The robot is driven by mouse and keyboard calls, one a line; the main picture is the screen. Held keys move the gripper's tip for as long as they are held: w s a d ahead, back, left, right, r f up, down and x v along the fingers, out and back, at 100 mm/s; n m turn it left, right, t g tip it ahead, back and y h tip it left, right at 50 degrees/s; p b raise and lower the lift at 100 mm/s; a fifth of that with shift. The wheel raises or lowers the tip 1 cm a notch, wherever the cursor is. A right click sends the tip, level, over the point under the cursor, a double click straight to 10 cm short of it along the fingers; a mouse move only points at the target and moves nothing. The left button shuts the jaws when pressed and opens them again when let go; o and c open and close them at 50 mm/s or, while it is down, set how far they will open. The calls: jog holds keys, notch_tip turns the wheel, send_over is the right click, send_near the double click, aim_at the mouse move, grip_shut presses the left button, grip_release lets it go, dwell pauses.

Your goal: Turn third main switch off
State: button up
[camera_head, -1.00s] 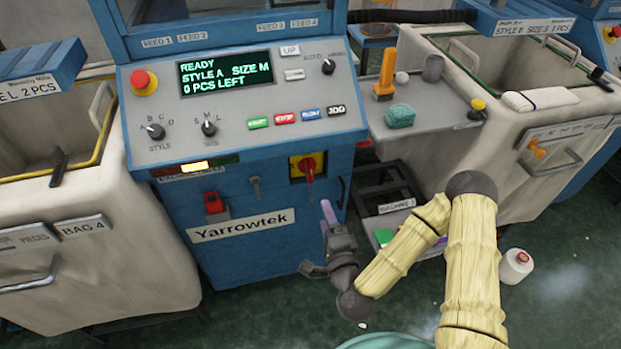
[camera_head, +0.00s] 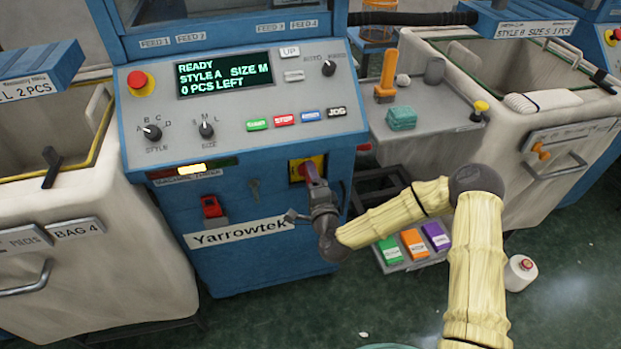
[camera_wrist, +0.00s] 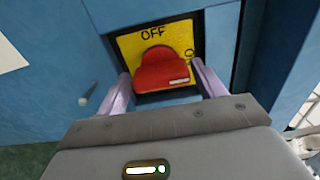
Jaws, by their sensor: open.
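The main switch is a red rotary handle (camera_wrist: 162,70) on a yellow plate (camera_wrist: 128,46) set into the blue machine front. The plate reads OFF at the top in the wrist view. In the head view the yellow plate (camera_head: 318,161) shows, with the handle mostly hidden behind my gripper (camera_head: 311,172). In the wrist view my gripper (camera_wrist: 158,84) is open, one finger on each side of the red handle's lower part. Whether the fingers touch the handle I cannot tell. A pale mark sits on the handle's right side.
The blue machine's panel (camera_head: 245,150) has a screen reading READY, knobs and buttons. A grey shelf (camera_head: 425,135) and bin (camera_head: 560,150) stand to the right.

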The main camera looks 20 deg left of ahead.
jog(key=shift+w+a, duration=0.25)
jog(key=shift+w, duration=0.2)
jog(key=shift+c, duration=0.4)
jog(key=c, duration=0.6)
